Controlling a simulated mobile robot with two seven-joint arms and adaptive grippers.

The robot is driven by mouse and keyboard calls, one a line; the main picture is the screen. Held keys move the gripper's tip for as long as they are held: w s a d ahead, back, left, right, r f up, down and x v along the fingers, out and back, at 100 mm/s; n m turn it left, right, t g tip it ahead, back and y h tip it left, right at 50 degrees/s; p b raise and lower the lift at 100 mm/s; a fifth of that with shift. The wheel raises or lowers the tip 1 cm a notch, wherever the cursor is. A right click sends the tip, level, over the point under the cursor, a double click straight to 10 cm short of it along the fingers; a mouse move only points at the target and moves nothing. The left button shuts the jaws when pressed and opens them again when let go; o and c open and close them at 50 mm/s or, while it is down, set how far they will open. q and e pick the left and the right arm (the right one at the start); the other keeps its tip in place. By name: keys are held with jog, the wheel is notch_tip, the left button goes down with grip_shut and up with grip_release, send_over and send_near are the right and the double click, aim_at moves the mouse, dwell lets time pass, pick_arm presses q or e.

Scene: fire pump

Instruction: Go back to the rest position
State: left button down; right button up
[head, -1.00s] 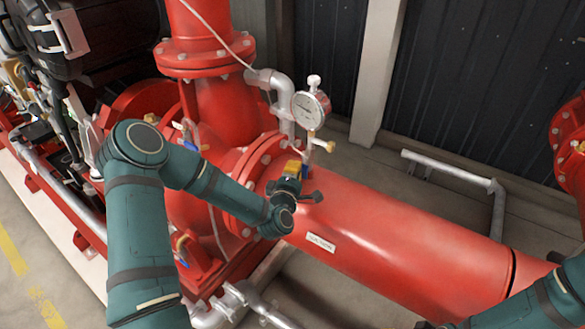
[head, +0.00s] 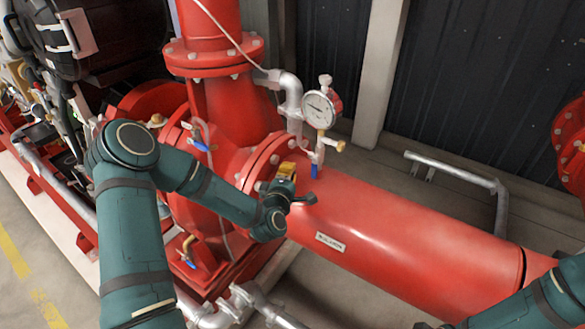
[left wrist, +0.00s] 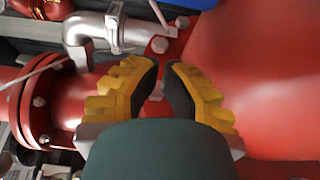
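My left gripper (head: 288,174) shows in the head view, over the near end of the large red horizontal pipe (head: 400,245), left of and below the pressure gauge (head: 318,108). The left wrist view shows its two yellow-and-black fingers (left wrist: 162,68), tips close together with a narrow gap and nothing between them. A small blue valve handle (head: 315,171) hangs below the gauge, apart from the gripper. My right arm enters at the lower right; its gripper is at most a dark bit at the bottom edge.
The red flange (head: 263,160) and pump body stand close behind my left forearm. A silver elbow pipe (head: 291,95) rises beside the gauge. A grey pipe rail (head: 455,168) stands on the floor at right. Floor shows free at far left.

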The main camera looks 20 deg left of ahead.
pick_arm(q)
jog(key=s+d, duration=0.1)
jog(key=s, duration=0.5)
jog(key=shift+s+d, duration=0.35)
